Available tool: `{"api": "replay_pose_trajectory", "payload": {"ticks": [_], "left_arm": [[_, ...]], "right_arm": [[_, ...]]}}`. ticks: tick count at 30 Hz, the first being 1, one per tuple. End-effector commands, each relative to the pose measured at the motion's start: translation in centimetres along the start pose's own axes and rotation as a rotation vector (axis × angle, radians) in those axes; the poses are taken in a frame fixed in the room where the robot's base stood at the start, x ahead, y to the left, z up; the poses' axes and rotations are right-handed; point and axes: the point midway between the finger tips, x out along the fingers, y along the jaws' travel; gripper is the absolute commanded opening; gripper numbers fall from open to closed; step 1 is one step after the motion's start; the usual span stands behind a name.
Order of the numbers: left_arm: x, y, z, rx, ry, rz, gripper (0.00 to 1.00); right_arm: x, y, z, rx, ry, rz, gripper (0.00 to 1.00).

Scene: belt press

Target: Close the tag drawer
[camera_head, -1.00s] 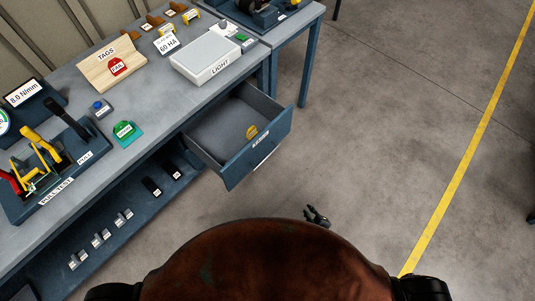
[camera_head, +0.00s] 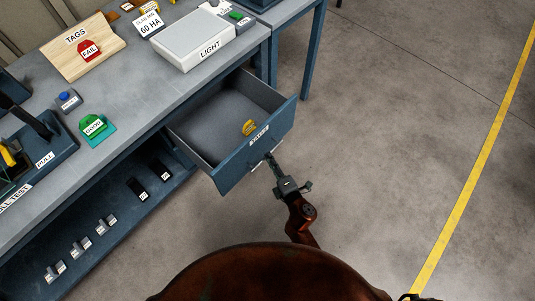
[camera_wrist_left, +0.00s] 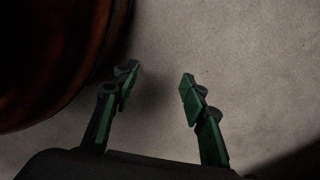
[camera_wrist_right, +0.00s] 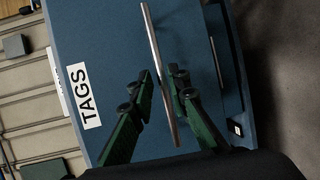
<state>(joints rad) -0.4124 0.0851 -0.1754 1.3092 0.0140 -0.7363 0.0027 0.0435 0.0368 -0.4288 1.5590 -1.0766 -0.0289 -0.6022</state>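The tag drawer (camera_head: 232,170) is a blue-grey drawer pulled out from under the workbench, with a white label on its front. A small yellow item (camera_head: 248,127) lies inside it. In the right wrist view its front (camera_wrist_right: 112,70), marked TAGS, fills the middle, with a thin metal bar handle (camera_wrist_right: 150,35). My right gripper (camera_head: 270,161) is at the handle.
The workbench top (camera_head: 135,88) carries a TAGS board (camera_head: 82,48), a light box (camera_head: 195,38), a green tag (camera_head: 95,127) and a pull tester (camera_head: 40,150). A lower shelf (camera_head: 125,215) holds small parts. The floor (camera_head: 400,130) to the right is clear.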

Motion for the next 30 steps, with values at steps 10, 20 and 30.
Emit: {"api": "replay_pose_trajectory", "payload": {"ticks": [10, 20, 30], "left_arm": [[-1.2, -0.1, -1.5, -0.008, 0.001, 0.001, 0.40], [-1.3, -0.1, -1.5, -0.008, 0.001, 0.001, 0.40], [-1.3, 0.0, -1.6, -0.008, 0.002, 0.001, 0.40]], "right_arm": [[3.0, -0.1, 0.0, 0.003, 0.000, -0.002, 0.16], [3.1, -0.1, 0.0, 0.003, -0.001, -0.002, 0.09], [3.0, -0.1, 0.0, 0.003, -0.001, -0.002, 0.00]]}}
